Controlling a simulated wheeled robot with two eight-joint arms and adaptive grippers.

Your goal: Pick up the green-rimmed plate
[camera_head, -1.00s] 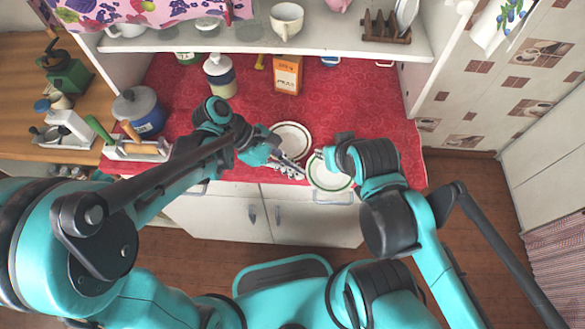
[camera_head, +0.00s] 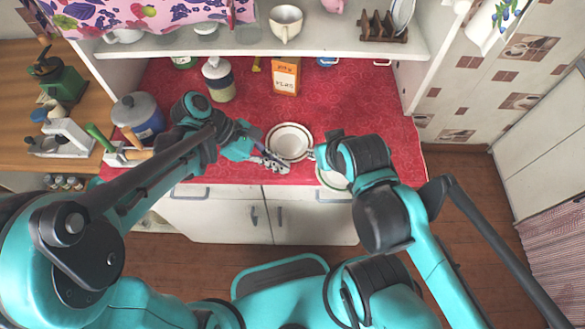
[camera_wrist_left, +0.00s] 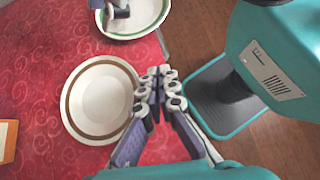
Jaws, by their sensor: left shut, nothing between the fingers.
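The green-rimmed plate (camera_head: 331,180) lies near the counter's front edge, largely covered by my right gripper and wrist in the head view. In the left wrist view the white plate with its green rim (camera_wrist_left: 150,22) is at the top, cut by the frame. My right gripper (camera_head: 316,153) is over this plate; its dark end (camera_wrist_left: 118,10) shows there too, but its fingers are unclear. My left gripper (camera_head: 280,166) is shut and empty beside the brown-rimmed plate, left of the green-rimmed one; its fingertips (camera_wrist_left: 160,82) meet in the left wrist view.
The brown-rimmed plate (camera_head: 290,141) lies on the red oilcloth (camera_head: 350,105) between and behind the grippers. An orange box (camera_head: 286,76), a jar (camera_head: 218,80) and a blue pot (camera_head: 138,115) stand farther back and left. A white shelf (camera_head: 330,45) overhangs the back.

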